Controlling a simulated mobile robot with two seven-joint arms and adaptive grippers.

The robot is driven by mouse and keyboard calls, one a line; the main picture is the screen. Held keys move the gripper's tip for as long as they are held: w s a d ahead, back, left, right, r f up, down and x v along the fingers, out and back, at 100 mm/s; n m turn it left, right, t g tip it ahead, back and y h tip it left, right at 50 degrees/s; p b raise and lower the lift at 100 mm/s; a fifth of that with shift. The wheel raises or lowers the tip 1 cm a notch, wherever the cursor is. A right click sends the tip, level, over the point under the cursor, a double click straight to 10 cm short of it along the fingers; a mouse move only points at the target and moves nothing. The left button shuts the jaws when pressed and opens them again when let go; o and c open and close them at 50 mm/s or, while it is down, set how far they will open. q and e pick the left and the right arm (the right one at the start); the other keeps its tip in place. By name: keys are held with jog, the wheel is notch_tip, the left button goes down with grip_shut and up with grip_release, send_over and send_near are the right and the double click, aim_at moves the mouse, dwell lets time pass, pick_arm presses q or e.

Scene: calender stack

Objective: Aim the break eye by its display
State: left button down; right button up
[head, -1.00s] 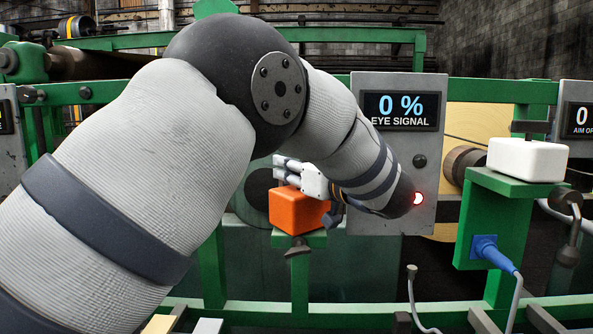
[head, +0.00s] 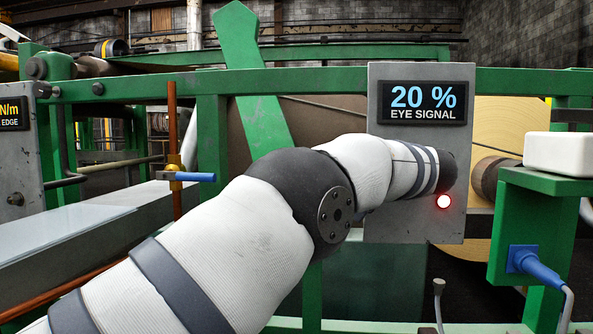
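The eye signal display (head: 423,103) reads "20 %" in blue digits on a grey upright panel (head: 415,226). A red lamp (head: 443,201) glows low on that panel. My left arm comes in from the lower left and crosses in front of the panel, its dark end just below the display. The arm hides my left gripper and the place where the orange eye block was seen, so the block and any hold on it are not visible. My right gripper is not in view.
A white box (head: 557,153) sits on a green bracket (head: 533,220) at the right, with a blue plug (head: 530,265) and cable below. At the left are a blue-handled lever (head: 192,177) on an orange rod and another display (head: 12,113). Green rails cross the scene.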

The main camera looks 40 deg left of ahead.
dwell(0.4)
pick_arm(q)
jog(key=c, duration=1.6)
grip_release()
jog(key=shift+s+a, duration=0.1)
jog(key=shift+a, duration=0.05)
